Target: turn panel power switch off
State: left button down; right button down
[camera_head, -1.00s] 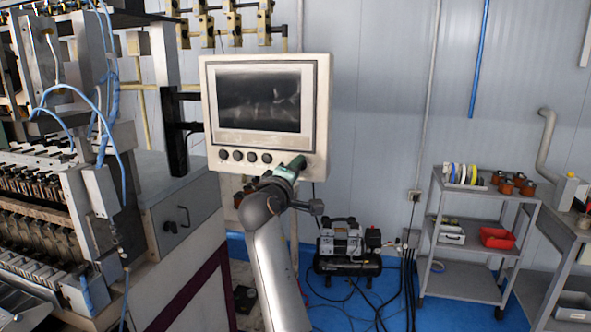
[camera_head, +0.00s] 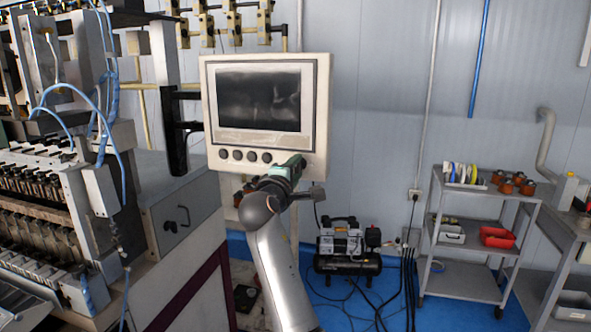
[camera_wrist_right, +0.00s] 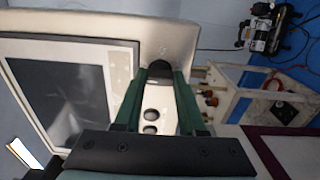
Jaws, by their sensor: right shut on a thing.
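The control panel (camera_head: 318,100) is a cream box with a dark screen (camera_head: 258,100) and a row of several dark round buttons (camera_head: 252,156) under it. My right gripper (camera_head: 297,162) is at the panel's lower right corner and hides the switch there in the head view. In the right wrist view, its two green fingers (camera_wrist_right: 161,75) are shut on a dark round knob (camera_wrist_right: 160,70) on the panel face, taken to be the power switch. The knob's pointer marking cannot be made out. My left gripper is not in view.
The coil winding machine (camera_head: 50,215) with blue hoses stands at the left, close to the panel. A compressor (camera_head: 347,246) sits on the blue floor behind my arm. A grey shelf cart (camera_head: 470,236) stands at the right. The floor between them is mostly open.

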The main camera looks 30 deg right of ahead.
jog(key=shift+c, duration=2.4)
grip_release()
